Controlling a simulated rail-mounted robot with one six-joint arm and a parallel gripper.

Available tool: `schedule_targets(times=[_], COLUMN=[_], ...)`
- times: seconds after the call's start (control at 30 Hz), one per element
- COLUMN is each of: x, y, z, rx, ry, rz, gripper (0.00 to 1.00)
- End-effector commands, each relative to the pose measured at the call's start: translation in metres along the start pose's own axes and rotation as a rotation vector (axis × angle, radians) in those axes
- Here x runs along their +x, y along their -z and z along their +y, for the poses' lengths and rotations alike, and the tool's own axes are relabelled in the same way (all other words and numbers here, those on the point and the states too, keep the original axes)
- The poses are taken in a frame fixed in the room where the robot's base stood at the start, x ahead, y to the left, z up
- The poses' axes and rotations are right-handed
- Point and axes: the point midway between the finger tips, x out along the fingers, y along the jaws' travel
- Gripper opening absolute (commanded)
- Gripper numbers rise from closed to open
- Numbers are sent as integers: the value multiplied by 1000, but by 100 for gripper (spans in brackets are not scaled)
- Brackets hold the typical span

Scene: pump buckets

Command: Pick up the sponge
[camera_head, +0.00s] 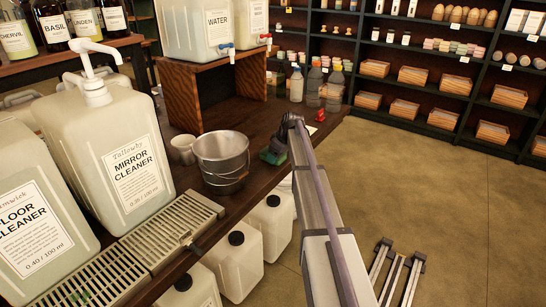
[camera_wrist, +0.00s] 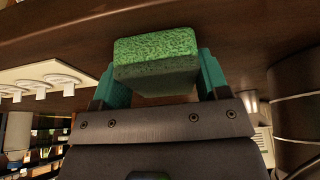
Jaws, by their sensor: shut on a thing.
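A green, rough-textured sponge (camera_wrist: 155,62) sits between the two teal fingers of my gripper (camera_wrist: 157,82) in the wrist view. The fingers press on its two sides and my gripper is shut on it. In the head view my gripper (camera_head: 279,146) is at the right edge of the wooden counter, with the green of the sponge (camera_head: 271,158) low beside it, partly hidden by my arm. Whether the sponge touches the counter I cannot tell.
A metal bucket (camera_head: 221,160) and a white cup (camera_head: 183,149) stand left of my gripper on the counter (camera_head: 262,112). Large cleaner jugs (camera_head: 108,150) and a drip grate (camera_head: 165,232) are further left. White jugs (camera_head: 270,222) stand below. The floor (camera_head: 440,190) at right is mostly clear.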

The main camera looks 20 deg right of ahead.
Motion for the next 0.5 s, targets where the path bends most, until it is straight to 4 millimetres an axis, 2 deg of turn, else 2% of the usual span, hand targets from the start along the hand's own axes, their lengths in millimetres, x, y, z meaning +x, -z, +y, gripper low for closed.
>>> schedule_targets(times=[0.03,0.17,0.37,0.5], x=[0,0,-2,-20], y=[0,0,1,8], z=[0,0,0,0], rx=[0,0,0,0], ry=[0,0,0,0], rz=[0,0,0,0], gripper=[54,43,42,42])
